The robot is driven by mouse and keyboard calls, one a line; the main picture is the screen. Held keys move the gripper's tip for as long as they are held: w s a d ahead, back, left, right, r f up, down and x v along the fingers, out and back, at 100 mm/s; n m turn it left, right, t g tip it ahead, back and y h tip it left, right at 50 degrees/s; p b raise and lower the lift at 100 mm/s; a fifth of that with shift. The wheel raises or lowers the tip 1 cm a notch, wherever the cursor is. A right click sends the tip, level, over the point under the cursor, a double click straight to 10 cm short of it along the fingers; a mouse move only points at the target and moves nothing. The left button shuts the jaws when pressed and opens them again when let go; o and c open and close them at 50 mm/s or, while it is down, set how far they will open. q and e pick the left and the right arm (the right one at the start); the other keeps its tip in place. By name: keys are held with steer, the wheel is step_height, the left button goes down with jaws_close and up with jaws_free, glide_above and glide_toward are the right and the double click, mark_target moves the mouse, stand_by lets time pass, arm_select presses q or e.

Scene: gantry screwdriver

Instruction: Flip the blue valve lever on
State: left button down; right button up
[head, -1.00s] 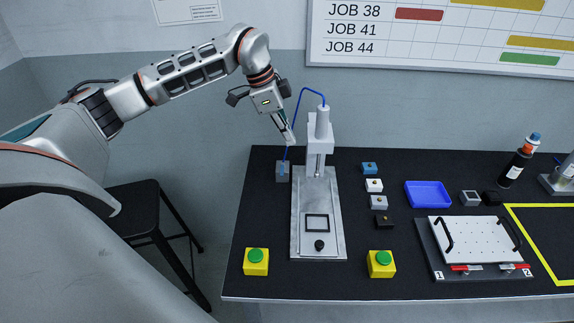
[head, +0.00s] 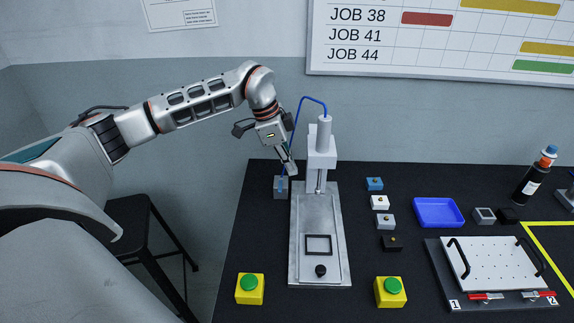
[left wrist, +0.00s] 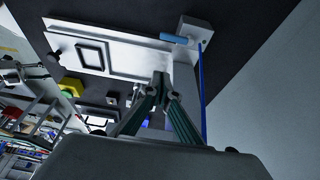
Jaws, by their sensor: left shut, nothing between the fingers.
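The blue valve lever (left wrist: 176,38) lies sideways on a small grey valve box (left wrist: 198,30) in the left wrist view, pointing left toward the press plate. In the head view the grey valve box (head: 280,191) stands at the table's back left, beside the press, with the lever hard to make out there. My left gripper (head: 291,169) is shut and empty, just above and slightly right of the box, apart from it as far as I can see. In the wrist view its fingertips (left wrist: 161,84) are together, below the lever in the picture. My right gripper is out of view.
The press (head: 322,150) with a blue hose stands close to the right of my gripper. Yellow boxes with green buttons (head: 249,286) sit in front. Small blocks (head: 380,202), a blue tray (head: 438,213) and a white plate fixture (head: 492,266) are to the right.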

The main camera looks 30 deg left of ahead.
mark_target(280, 186)
arm_select(q)
steer(key=x, duration=0.7)
steer(key=shift+f+b, duration=0.1)
steer(key=shift+b, duration=0.25)
steer(key=shift+s+a, duration=0.5)
steer(key=shift+a, duration=0.35)
steer(key=shift+s+a, duration=0.5)
steer(key=shift+a, duration=0.35)
